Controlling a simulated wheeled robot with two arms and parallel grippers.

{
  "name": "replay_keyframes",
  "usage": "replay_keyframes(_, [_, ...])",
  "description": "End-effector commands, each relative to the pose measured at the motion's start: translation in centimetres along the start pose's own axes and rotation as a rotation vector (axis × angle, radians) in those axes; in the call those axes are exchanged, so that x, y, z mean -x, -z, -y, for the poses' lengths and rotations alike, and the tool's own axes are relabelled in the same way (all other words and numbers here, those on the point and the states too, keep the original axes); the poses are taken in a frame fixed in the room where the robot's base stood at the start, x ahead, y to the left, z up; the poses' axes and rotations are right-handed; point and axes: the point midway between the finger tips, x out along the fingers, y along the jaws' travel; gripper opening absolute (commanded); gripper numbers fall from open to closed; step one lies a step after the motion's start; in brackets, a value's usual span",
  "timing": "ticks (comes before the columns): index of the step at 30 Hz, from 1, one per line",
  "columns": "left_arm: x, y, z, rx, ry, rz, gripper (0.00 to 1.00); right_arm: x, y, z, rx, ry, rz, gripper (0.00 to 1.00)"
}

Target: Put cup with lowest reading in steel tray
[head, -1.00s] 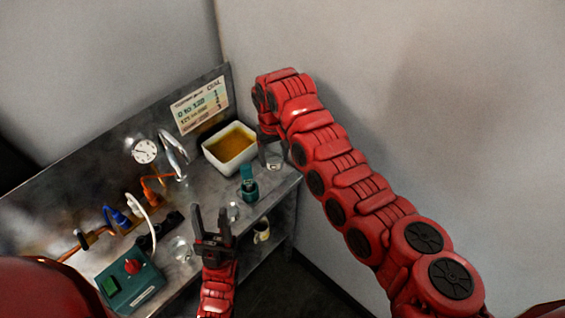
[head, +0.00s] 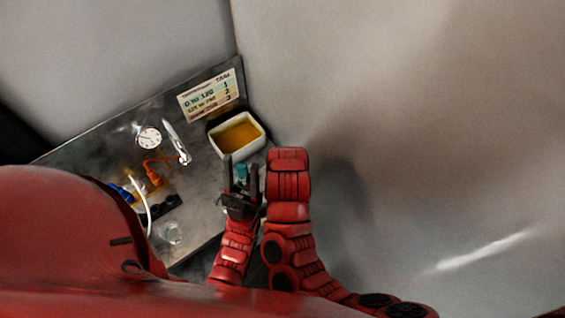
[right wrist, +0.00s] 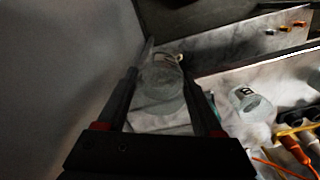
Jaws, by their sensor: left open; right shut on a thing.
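My right gripper (right wrist: 160,78) is shut on a clear glass cup (right wrist: 162,98) in the right wrist view. Another clear cup (head: 172,233) stands on the steel bench, and a clear cup also shows at right in the right wrist view (right wrist: 251,105). No cup reading is legible. I cannot identify the steel tray.
A white basin (head: 251,151) of amber liquid stands at the back right of the bench (head: 95,150). A round gauge (head: 149,138), a sign (head: 210,95), an orange lead (head: 154,176) and blue plugs are behind and left. A wall closes the right side.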

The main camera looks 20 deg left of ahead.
Motion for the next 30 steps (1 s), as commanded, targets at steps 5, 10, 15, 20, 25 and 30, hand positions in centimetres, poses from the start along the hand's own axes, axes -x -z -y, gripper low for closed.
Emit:
replay_keyframes(5, [0.1,0.0,0.0,0.000,0.000,0.000,0.50,-0.3,0.2,0.0,0.003,-0.002,-0.005,0.10])
replay_keyframes(10, [1.6,-0.3,-0.1,0.000,0.000,0.000,0.50,-1.0,3.6,0.0,0.006,-0.005,-0.006,0.10])
replay_keyframes(15, [3.6,-0.6,-0.2,0.000,0.000,0.000,0.50,-1.4,6.9,0.0,0.003,-0.006,-0.009,0.10])
replay_keyframes(20, [6.2,-1.0,-0.3,0.000,0.000,0.000,0.50,-1.8,9.6,0.1,0.004,-0.004,-0.007,0.10])
replay_keyframes(25, [8.6,-1.4,-0.4,0.000,0.000,0.000,0.50,-1.9,12.2,0.2,0.005,-0.004,-0.008,0.10])
replay_keyframes(30, [7.6,-1.3,-0.4,0.000,0.000,-0.001,0.50,-1.1,13.7,0.3,0.007,-0.004,-0.002,0.10])
